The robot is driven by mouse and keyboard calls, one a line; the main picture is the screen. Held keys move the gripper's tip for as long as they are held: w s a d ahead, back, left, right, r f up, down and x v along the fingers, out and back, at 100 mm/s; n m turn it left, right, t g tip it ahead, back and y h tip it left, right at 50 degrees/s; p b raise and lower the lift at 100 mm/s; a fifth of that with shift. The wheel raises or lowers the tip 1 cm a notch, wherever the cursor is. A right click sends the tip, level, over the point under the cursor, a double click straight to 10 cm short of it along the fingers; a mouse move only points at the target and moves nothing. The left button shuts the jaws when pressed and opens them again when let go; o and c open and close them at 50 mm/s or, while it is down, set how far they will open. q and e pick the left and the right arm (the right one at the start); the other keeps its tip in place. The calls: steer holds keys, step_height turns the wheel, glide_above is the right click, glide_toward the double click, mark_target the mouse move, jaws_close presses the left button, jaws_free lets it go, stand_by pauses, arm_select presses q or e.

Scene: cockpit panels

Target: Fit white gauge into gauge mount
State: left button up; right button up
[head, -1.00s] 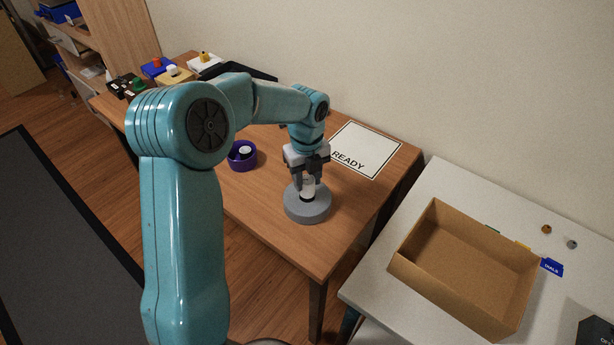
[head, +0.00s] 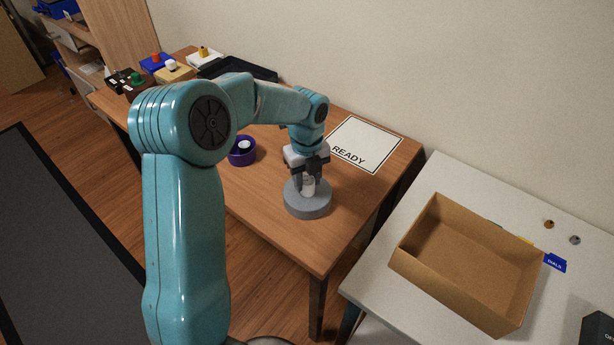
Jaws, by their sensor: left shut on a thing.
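The white gauge (head: 308,186) is a small pale cylinder between the fingers of my left gripper (head: 307,184). The gripper is shut on it and points down. The gauge mount (head: 307,204) looks like the round grey base on the wooden table. The gauge is at the middle of this base, its lower end at or in the opening. The fingers hide part of the contact, so I cannot tell how deep it sits. My right gripper is not in view.
A purple ring holder (head: 242,152) with a white piece stands left of the gripper. A READY sheet (head: 361,144) lies behind it. Coloured boxes and a black tray (head: 238,70) are at the back left. A cardboard box (head: 468,262) stands on the white table at right.

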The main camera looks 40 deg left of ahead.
mark_target(307, 180)
arm_select(q)
steer(key=shift+f, duration=0.3)
steer(key=o, duration=1.2)
steer(key=shift+o, duration=0.2)
step_height(307, 180, up, 16)
steer(key=p, duration=0.1)
steer(key=shift+r, duration=0.2)
